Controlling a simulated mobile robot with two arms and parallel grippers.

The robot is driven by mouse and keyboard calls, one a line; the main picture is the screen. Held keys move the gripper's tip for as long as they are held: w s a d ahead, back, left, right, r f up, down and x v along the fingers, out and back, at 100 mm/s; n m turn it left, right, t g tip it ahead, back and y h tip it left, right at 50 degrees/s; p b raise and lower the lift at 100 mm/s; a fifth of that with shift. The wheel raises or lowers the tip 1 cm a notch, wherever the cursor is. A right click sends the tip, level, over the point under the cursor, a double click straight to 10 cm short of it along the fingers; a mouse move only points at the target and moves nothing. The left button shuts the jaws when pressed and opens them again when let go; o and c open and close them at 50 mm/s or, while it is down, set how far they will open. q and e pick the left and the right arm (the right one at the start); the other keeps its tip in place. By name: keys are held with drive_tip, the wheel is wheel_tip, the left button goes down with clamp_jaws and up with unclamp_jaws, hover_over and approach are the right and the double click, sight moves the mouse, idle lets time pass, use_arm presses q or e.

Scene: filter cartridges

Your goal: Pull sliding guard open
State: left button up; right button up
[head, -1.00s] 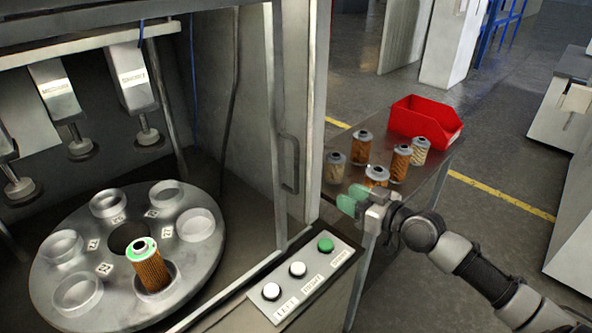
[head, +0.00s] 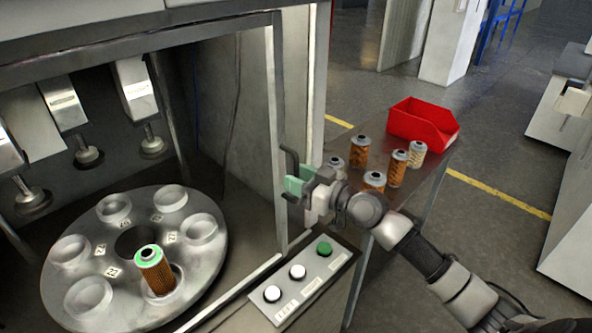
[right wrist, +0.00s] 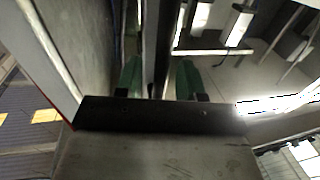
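The sliding guard's metal frame (head: 277,130) stands upright at the right side of the machine opening. Its dark handle (head: 291,160) is on the outer side of that frame, partly hidden by my right gripper. My right gripper (head: 293,187), with green fingertips, is at the handle's lower part. In the right wrist view, the two green fingers (right wrist: 158,80) are apart, with a dark upright bar between them. I see no clear closing of the fingers on the bar. My left gripper is not in view.
Behind the frame, a round carousel (head: 205,262) holds one orange filter cartridge (head: 155,272). A button panel (head: 318,268) is below the handle. To the right, a table carries several cartridges (head: 359,152) and a red bin (head: 424,126).

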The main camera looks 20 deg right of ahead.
drive_tip(key=shift+w+a, duration=0.15)
drive_tip(key=shift+w, duration=0.15)
clamp_jaws()
